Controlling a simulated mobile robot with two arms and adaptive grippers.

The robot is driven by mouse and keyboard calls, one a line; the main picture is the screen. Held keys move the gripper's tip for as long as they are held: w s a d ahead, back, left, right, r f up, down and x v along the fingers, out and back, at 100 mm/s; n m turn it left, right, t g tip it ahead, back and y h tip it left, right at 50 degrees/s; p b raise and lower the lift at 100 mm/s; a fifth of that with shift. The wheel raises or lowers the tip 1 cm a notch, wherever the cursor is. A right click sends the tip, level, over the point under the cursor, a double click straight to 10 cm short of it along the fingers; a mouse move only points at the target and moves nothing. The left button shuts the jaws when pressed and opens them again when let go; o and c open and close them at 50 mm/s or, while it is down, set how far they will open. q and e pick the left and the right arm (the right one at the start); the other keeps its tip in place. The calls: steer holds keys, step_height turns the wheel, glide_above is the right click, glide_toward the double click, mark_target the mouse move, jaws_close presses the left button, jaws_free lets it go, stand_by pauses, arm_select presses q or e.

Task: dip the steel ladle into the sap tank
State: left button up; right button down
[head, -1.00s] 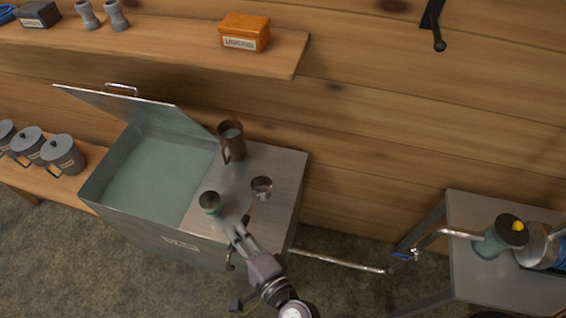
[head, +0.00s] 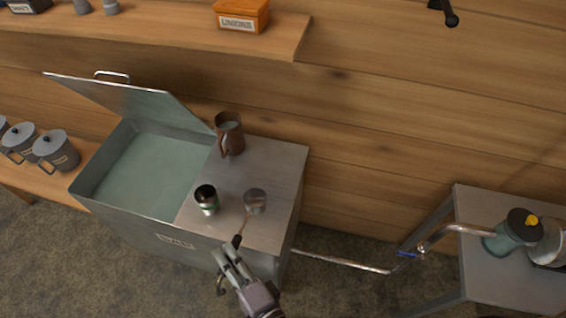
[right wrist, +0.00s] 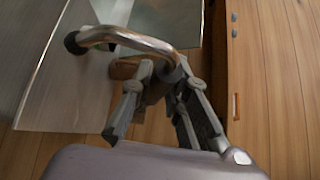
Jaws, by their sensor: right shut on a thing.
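The steel ladle (head: 255,201) is over the flat metal top at the right of the tank. Its bowl points away from me and its handle runs back to my right gripper (head: 233,254). My right gripper is shut on the handle's dark end. I cannot tell if the bowl touches the top. The sap tank (head: 122,217) has its lid raised, and pale green liquid shows in its open left part. In the right wrist view, the gripper's fingers (right wrist: 160,78) are close by a curved shiny bar. My left gripper is not in view.
A small dark-topped jar (head: 206,199) stands left of the ladle. A brown mug (head: 229,135) stands behind it, beside the raised lid (head: 135,103). A pipe (head: 340,262) runs right to a side table (head: 477,275). Lidded grey mugs (head: 56,150) stand left.

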step_height(320, 180, down, 21)
steer(key=n+t+y+b, duration=0.1)
steer(key=n+t+b, duration=0.1)
steer(key=b, duration=2.1)
steer(key=shift+n+b, duration=0.35)
steer(key=shift+n, duration=0.25)
